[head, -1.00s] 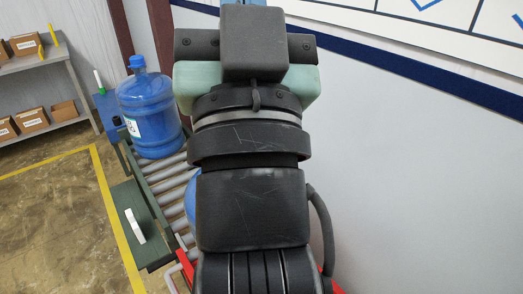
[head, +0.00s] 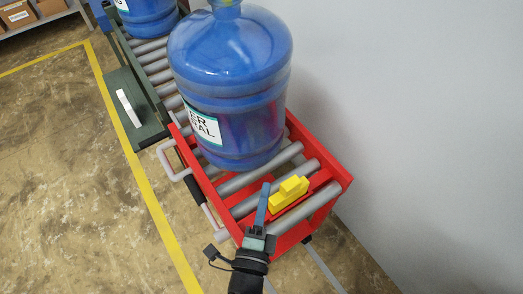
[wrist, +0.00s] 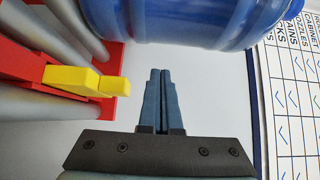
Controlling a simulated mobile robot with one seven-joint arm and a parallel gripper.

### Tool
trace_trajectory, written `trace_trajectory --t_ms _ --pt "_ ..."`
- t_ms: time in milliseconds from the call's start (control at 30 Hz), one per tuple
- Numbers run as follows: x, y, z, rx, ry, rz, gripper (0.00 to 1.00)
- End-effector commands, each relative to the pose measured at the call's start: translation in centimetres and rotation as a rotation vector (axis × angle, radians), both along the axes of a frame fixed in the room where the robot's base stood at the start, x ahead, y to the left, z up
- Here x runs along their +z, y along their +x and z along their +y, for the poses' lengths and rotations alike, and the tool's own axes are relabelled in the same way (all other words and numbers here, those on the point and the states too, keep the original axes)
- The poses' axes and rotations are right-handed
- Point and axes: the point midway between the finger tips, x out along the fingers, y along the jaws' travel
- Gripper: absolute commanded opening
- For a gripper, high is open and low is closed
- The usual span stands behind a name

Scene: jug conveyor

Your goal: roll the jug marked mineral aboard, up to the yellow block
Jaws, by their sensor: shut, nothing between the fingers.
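A large blue jug (head: 228,75) stands upright on the rollers of a red cart (head: 335,185). Its white label (head: 202,125) is partly turned away; the letters "ER" and "AL" show. The yellow block (head: 288,193) sits at the cart's near end, with bare rollers between it and the jug. My gripper (head: 264,190) is shut and empty, just left of the yellow block and on the near side of the jug. In the wrist view the shut fingers (wrist: 160,75) point toward the jug's blue side (wrist: 190,22), with the yellow block (wrist: 85,80) to their left.
A second blue jug (head: 145,14) stands behind on the green-framed roller conveyor (head: 118,55). The large jug hides part of the join between conveyor and cart. A plain wall (head: 420,120) runs along the right. Open floor (head: 80,190) with a yellow line lies left.

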Motion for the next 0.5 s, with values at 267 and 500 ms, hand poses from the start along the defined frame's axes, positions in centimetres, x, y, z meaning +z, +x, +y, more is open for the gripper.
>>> trace_trajectory --t_ms 267,500 --pt "0.3 5.4 -0.9 0.000 -0.004 -0.003 0.00" --pt "0.4 9.4 -0.5 0.005 -0.003 -0.002 0.00"
